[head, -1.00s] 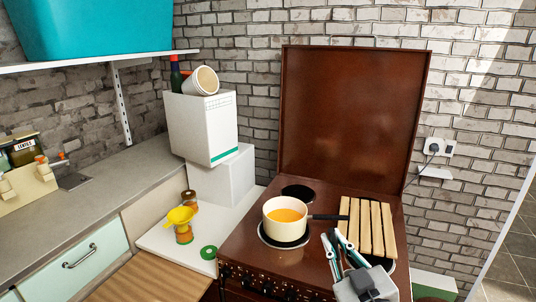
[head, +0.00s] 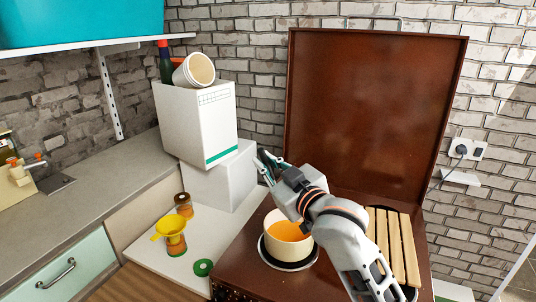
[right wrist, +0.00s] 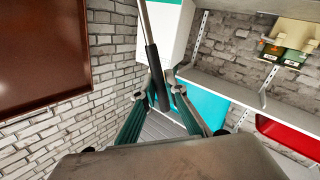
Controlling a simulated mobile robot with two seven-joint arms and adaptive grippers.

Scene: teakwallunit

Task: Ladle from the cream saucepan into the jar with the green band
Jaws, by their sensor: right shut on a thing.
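The cream saucepan (head: 288,238) stands on the left front burner with orange liquid in it; my right arm covers its right side and handle. A yellow funnel (head: 173,222) sits in a small jar (head: 176,244) on the white worktop; I cannot make out its band clearly. A second jar (head: 184,205) stands behind it. My right gripper (head: 266,163) is raised above and behind the saucepan. In the right wrist view it is shut on the black grip of a ladle (right wrist: 157,78), whose metal shaft runs up out of view. The ladle's bowl is hidden. My left gripper is not in view.
A green ring (head: 203,267) lies on the worktop left of the brown stove (head: 232,262). White boxes (head: 195,125) stand behind the jars, with a bottle and tilted cup on top. The stove's raised lid (head: 370,110) stands behind. Wooden slats (head: 398,245) lie at right.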

